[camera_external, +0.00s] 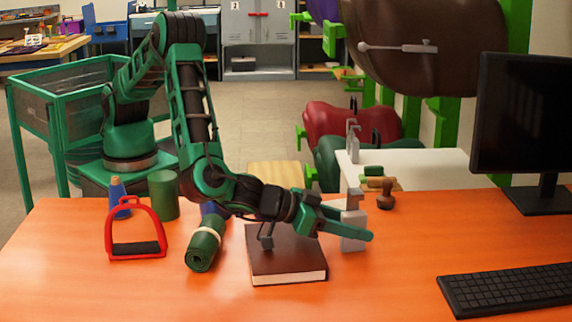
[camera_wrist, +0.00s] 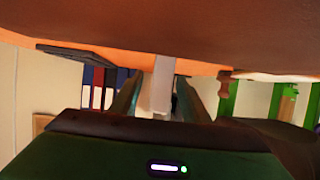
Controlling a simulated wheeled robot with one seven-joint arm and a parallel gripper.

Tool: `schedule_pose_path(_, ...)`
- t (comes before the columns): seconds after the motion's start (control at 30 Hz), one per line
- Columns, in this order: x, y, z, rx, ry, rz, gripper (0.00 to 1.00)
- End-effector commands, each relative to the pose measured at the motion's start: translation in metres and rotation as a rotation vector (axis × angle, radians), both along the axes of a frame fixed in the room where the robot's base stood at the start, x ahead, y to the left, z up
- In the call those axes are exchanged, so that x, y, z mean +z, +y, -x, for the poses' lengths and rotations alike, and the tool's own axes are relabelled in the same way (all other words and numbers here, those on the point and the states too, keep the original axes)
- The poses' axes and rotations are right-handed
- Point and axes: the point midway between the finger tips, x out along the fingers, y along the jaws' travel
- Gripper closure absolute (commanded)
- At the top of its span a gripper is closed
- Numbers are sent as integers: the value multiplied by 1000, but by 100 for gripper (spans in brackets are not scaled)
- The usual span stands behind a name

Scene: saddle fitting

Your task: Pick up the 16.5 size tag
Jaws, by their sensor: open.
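No marking that reads 16.5 can be made out in either view. A light grey upright piece (camera_external: 352,232) stands on the orange table just right of the brown book; it may be the tag or its holder, I cannot tell. My gripper (camera_external: 358,216) reaches right over the book, its green fingers open on either side of this piece. In the wrist view the grey piece (camera_wrist: 162,88) shows between the two fingers (camera_wrist: 158,98). Whether the fingers touch it is unclear. The fingers hide part of it.
The brown book (camera_external: 286,262) lies under my wrist. A green roll (camera_external: 205,246) and a red stirrup (camera_external: 136,230) are to the left. A wooden stamp (camera_external: 385,196) stands behind right. A keyboard (camera_external: 505,290) and monitor (camera_external: 525,115) are at right. The front table is clear.

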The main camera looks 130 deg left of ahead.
Motion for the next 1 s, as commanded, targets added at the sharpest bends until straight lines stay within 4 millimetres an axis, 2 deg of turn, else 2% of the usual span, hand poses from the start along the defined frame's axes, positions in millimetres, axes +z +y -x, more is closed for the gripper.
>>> schedule_pose_path(0.03, 0, 0, 0, 0, 0, 0, 60)
schedule_pose_path(0.2, 0, 0, 0, 0, 0, 0, 100)
schedule_pose_path(0.5, 1, 0, 0, 0, -1, 0, 100)
schedule_pose_path(0.67, 9, -1, 0, 0, -2, 1, 100)
schedule_pose_path(0.77, 19, -1, -1, 0, -5, 1, 100)
schedule_pose_path(0.9, 45, -1, 0, 0, -5, 0, 100)
schedule_pose_path(1.0, 57, 22, 14, 3, -1, 0, 100)
